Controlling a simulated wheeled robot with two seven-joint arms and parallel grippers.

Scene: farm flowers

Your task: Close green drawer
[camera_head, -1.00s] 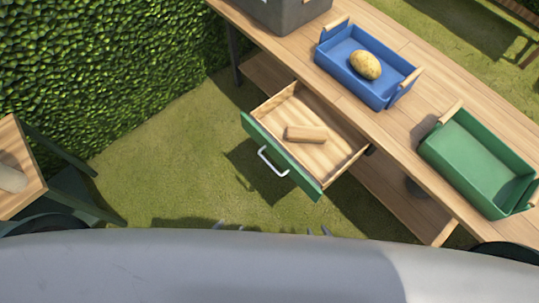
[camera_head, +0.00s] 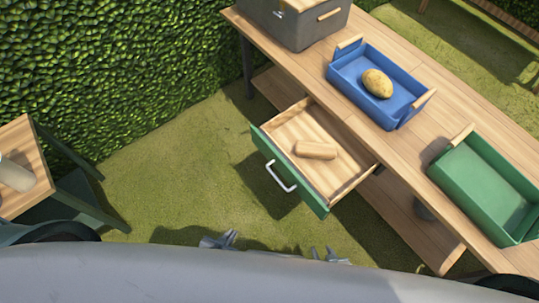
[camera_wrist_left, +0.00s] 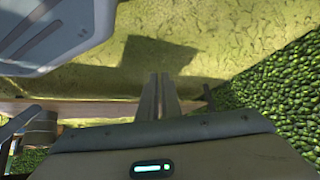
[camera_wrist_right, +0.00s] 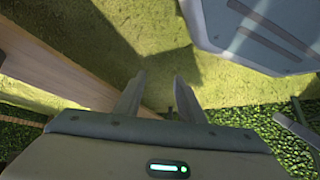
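The green-fronted drawer (camera_head: 291,174) stands pulled out from the wooden table in the head view, with a white handle (camera_head: 281,177) on its front. A small wooden block (camera_head: 316,149) lies inside it. My left gripper (camera_head: 228,238) shows at the bottom of the head view, apart from the drawer front; in the left wrist view its fingers (camera_wrist_left: 160,78) are together with nothing between them. My right gripper (camera_head: 322,252) is below the drawer's right corner in the head view, also apart; its fingers (camera_wrist_right: 160,76) are spread and empty in the right wrist view.
The table (camera_head: 408,142) holds a blue tray (camera_head: 345,84) with a yellow potato-like item (camera_head: 377,83), an empty green tray (camera_head: 462,184) and a grey box (camera_head: 290,29). A small side table (camera_head: 25,165) stands at left by a hedge. Grass between me and the drawer is clear.

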